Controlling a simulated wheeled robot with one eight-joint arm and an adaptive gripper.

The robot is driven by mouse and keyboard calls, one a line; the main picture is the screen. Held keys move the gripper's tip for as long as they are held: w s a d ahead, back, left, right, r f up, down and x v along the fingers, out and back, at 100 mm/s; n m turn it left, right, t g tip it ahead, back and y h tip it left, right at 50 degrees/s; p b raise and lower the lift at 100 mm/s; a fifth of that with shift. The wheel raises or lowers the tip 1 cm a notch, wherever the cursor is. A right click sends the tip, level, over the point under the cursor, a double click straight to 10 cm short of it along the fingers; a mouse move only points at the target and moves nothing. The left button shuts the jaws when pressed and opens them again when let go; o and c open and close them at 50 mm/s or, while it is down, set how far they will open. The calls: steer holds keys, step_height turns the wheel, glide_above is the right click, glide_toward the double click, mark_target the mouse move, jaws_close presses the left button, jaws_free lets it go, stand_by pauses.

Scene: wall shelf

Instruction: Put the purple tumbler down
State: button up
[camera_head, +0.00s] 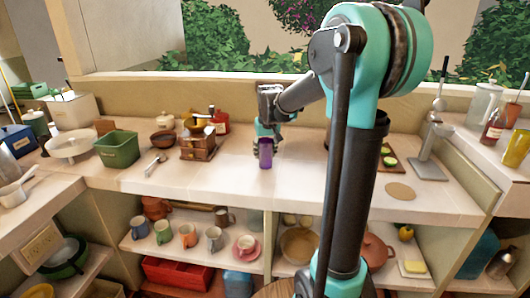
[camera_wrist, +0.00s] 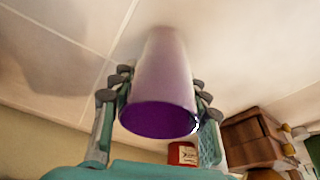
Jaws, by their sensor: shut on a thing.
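The purple tumbler (camera_head: 265,154) is upright between the fingers of my gripper (camera_head: 265,138) over the middle of the counter (camera_head: 225,180). In the wrist view the tumbler (camera_wrist: 165,85) fills the space between the fingertips, its dark purple opening facing the camera. My gripper (camera_wrist: 160,95) is shut on its sides, with fingers touching left and right. The base of the tumbler is close to the counter; I cannot tell whether it touches.
A wooden coffee grinder (camera_head: 199,145) and a red tin (camera_head: 219,121) stand to the left, with a green bin (camera_head: 118,150) further left. A wooden board (camera_head: 388,159) lies to the right behind my arm. The counter in front of the tumbler is clear. Mugs (camera_head: 188,236) stand on the shelf below.

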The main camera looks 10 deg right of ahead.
steer(key=shift+f, duration=0.15)
steer(key=o, duration=1.3)
steer(key=shift+o, duration=0.2)
